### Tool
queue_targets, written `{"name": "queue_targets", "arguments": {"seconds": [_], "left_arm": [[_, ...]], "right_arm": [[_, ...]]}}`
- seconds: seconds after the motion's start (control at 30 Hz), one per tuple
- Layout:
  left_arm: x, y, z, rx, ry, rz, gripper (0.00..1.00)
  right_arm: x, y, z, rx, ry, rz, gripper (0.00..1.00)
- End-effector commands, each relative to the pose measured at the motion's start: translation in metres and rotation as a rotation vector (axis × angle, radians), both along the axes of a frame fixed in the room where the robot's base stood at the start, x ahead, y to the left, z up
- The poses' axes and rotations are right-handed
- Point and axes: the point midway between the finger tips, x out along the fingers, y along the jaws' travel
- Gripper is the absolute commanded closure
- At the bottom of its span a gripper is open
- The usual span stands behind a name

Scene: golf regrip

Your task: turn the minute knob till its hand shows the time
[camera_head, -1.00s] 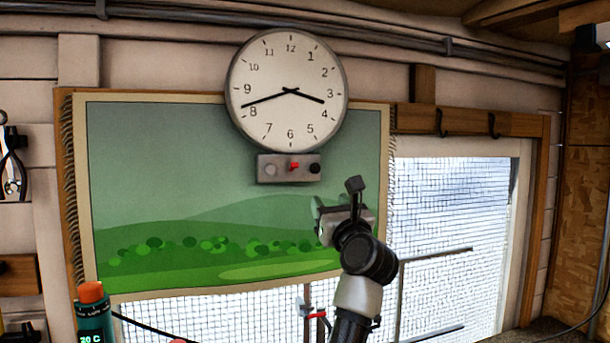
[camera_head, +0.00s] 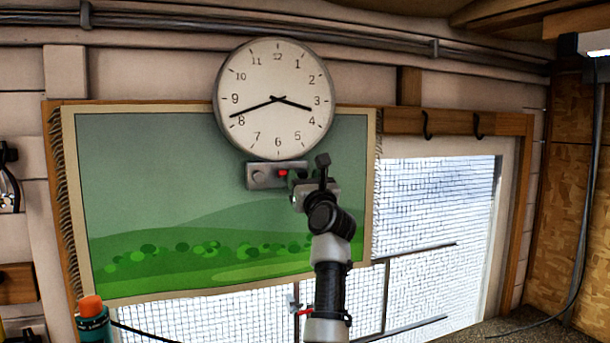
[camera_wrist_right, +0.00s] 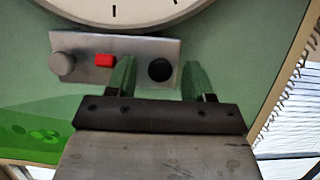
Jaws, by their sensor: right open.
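A round white wall clock (camera_head: 275,135) hangs above a grey control plate (camera_head: 262,183). Its short hand points between 3 and 4, its long hand near 8. In the right wrist view the plate (camera_wrist_right: 135,45) carries a grey knob (camera_wrist_right: 62,63) at left, a red switch (camera_wrist_right: 104,60) in the middle and a black knob (camera_wrist_right: 160,69) at right. Which knob is the minute knob is not marked. My right gripper (camera_wrist_right: 157,78) is open, its green fingers on either side of the black knob in this view. I cannot tell whether they reach around it. The head view shows this gripper (camera_head: 298,180) at the plate's right end, hiding the black knob.
A green landscape hanging (camera_head: 150,180) covers the wall behind the plate. A bright mesh window (camera_head: 440,220) is to the right, under a wooden rail with hooks (camera_head: 426,125). An orange-capped bottle (camera_head: 92,318) stands at lower left.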

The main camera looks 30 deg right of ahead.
Motion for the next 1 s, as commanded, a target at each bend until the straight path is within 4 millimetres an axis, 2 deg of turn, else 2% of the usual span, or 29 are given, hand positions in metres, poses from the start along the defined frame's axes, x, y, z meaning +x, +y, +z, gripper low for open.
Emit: {"name": "queue_targets", "arguments": {"seconds": [0.2, 0.5, 0.53, 0.77, 1.0], "left_arm": [[-0.021, 0.0, -0.002, 0.001, 0.033, 0.001, 0.57], [-0.022, -0.001, -0.002, -0.001, 0.035, 0.002, 0.57], [-0.021, -0.002, -0.002, -0.001, 0.034, 0.002, 0.57], [-0.016, -0.002, -0.004, -0.002, 0.025, 0.002, 0.57], [-0.015, -0.002, -0.012, -0.001, 0.024, 0.002, 0.57]], "right_arm": [[0.0, 0.0, 0.0, 0.0, 0.0, 0.0, 0.48], [0.0, 0.0, 0.0, 0.0, 0.0, 0.0, 0.94], [0.0, 0.0, 0.0, 0.0, 0.0, 0.0, 0.96], [0.0, 0.0, -0.001, -0.022, 0.004, 0.001, 0.96], [-0.001, -0.001, -0.002, -0.132, 0.031, -0.001, 0.96]]}}
